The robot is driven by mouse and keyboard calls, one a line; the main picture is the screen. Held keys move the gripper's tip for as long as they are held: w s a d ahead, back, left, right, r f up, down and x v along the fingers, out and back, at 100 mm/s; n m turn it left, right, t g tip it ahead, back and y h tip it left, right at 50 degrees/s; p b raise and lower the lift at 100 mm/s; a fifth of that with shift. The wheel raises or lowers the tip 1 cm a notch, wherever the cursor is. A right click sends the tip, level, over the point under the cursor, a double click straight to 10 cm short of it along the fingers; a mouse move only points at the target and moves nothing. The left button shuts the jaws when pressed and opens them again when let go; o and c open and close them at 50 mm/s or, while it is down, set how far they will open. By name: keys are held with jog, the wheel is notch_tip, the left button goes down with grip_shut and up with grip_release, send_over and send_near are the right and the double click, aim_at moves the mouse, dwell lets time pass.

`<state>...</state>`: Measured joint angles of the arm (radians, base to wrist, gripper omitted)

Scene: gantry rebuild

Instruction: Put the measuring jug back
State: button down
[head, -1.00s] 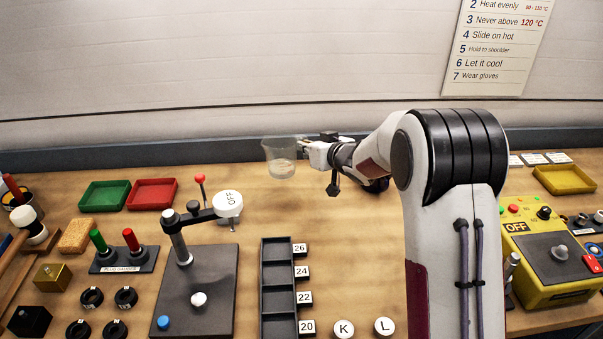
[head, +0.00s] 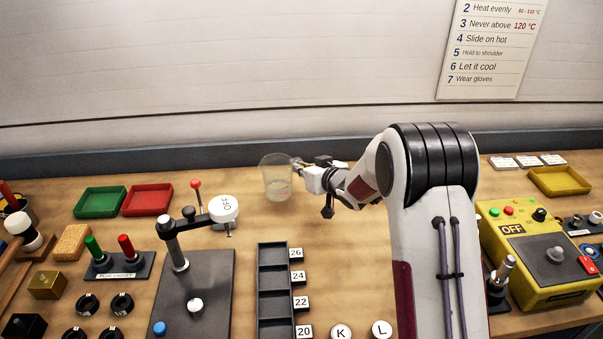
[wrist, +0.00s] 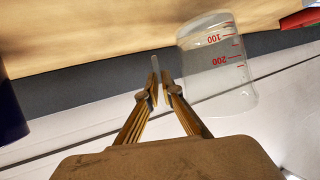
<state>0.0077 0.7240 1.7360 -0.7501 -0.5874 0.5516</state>
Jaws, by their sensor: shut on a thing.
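The measuring jug (head: 275,184) is clear, with a little pale content in its bottom in the head view. My gripper (head: 298,164) is at the jug's right side, near its upper part. In the wrist view the jug (wrist: 222,75) shows red marks 100 and 200, to the right of the fingers. My gripper (wrist: 161,85) is shut on a thin clear part that looks like the jug's handle. The jug leans slightly in the head view. I cannot tell whether its base touches the bench.
A red tray (head: 147,200) and a green tray (head: 100,202) lie to the left. A numbered black rack (head: 272,281) lies in front. Bare bench (head: 345,262) shows right of the rack.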

jog(key=shift+f, duration=0.8)
jog(key=shift+f, duration=0.15)
jog(key=c, duration=2.2)
grip_release()
jog(key=shift+c, duration=0.2)
jog(key=shift+s+d+r, duration=0.2)
jog(key=shift+s+r, duration=0.15)
jog(key=shift+s, duration=0.05)
jog(key=v, duration=1.1)
